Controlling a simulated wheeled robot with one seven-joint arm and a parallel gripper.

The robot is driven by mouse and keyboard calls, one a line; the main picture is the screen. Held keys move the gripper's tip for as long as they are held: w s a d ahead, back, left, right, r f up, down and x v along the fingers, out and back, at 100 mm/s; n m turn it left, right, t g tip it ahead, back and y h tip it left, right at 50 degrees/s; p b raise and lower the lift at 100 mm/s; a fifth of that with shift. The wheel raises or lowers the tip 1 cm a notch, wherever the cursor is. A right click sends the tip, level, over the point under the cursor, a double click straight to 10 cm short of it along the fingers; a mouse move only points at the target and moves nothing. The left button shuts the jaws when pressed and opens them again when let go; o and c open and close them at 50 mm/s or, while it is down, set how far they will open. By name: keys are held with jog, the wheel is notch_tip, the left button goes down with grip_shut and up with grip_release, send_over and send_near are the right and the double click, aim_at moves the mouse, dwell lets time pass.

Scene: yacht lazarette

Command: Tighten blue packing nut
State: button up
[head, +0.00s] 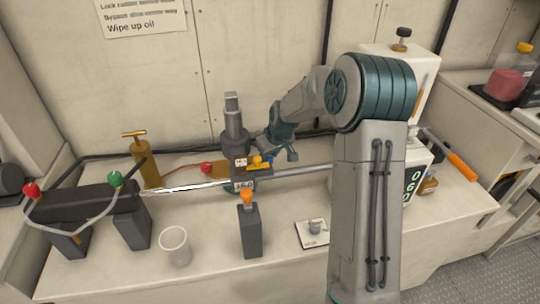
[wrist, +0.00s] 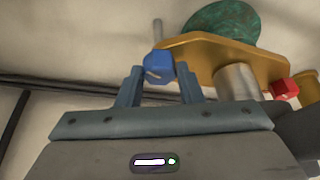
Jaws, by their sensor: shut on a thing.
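The blue packing nut (wrist: 158,66) shows in the wrist view, on a stud at the left end of an ochre flange (wrist: 215,55). My gripper (wrist: 159,75) has its two fingers on either side of the nut and is shut on it. A silver shaft (wrist: 237,82) passes through the flange, and a red nut (wrist: 284,90) sits at its other end. In the head view my gripper (head: 284,153) is at the back of the bench, right of the dark upright post. I cannot make out its hold on the nut there.
A horizontal steel rod (head: 300,172) runs just in front of my gripper. A dark block with an orange top (head: 249,230), a white cup (head: 175,247) and a small white tray (head: 312,240) stand nearer the front. A brass pump (head: 146,165) stands left.

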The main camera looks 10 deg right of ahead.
jog(key=o, duration=1)
jog(key=v, duration=1.4)
jog(key=s+r+m+p, duration=0.1)
jog(key=s, duration=0.8)
jog(key=s+a+r+m+g+h+p, duration=0.1)
jog(key=s+m+p, duration=0.1)
jog(key=s, duration=0.8)
jog(key=s+a+r+m+p, duration=0.1)
jog(key=s+r, duration=0.1)
jog(key=s, duration=0.8)
jog(key=shift+s+r+h+p, duration=0.1)
jog(key=shift+s+h+p, duration=0.05)
jog(key=shift+h+p, duration=0.15)
